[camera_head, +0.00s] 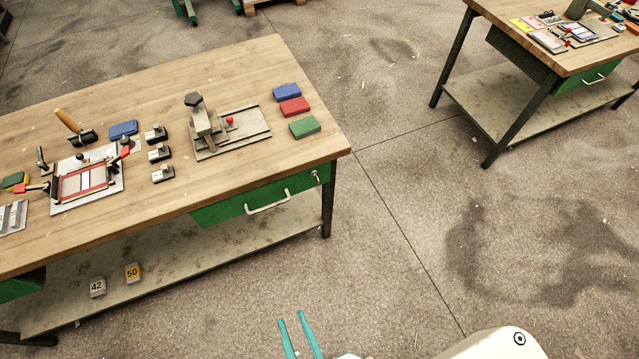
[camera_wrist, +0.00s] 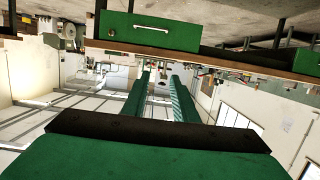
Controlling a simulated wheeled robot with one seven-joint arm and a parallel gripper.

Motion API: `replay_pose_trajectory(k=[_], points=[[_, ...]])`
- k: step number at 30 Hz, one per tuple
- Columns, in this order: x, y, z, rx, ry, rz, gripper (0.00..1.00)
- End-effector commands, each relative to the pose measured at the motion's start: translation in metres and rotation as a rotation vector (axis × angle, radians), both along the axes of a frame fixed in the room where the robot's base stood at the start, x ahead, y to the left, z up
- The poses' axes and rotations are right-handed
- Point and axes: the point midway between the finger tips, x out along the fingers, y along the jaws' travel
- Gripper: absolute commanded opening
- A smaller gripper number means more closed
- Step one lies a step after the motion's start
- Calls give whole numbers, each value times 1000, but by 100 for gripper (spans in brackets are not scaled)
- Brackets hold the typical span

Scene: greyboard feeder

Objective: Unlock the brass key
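The brass key (camera_head: 317,175) sits in the lock at the right end of the green drawer front (camera_head: 230,207) under the near wooden workbench. It is small, and its exact turn is hard to tell. The drawer looks shut and has a pale bar handle (camera_head: 268,203). My gripper (camera_head: 291,317) has two teal fingers, apart and empty, low in the head view, well in front of and below the key. In the wrist view my gripper (camera_wrist: 161,75) also shows its fingers apart with nothing between them. A green drawer front (camera_wrist: 180,36) with a handle lies beyond them there.
The workbench top (camera_head: 300,150) holds a clamping fixture (camera_head: 205,125), coloured blocks (camera_head: 294,106) and several small tools. A lower shelf (camera_head: 200,255) carries two number blocks, 42 and 50. A second bench (camera_head: 560,60) stands at the upper right. The floor between is clear.

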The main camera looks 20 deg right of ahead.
Motion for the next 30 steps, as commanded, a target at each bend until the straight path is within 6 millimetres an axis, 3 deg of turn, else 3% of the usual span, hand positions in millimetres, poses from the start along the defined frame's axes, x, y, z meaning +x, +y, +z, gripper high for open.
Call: replay_pose_trajectory(k=[1, 3, 8, 21, 30], points=[[0, 0, -1, 2, 1, -1, 12], [2, -2, -5, 9, 7, -11, 0], [10, -16, -38, 63, 55, -77, 0], [56, -69, -184, 415, 261, -334, 0], [103, -98, -250, 707, 334, -422, 0]])
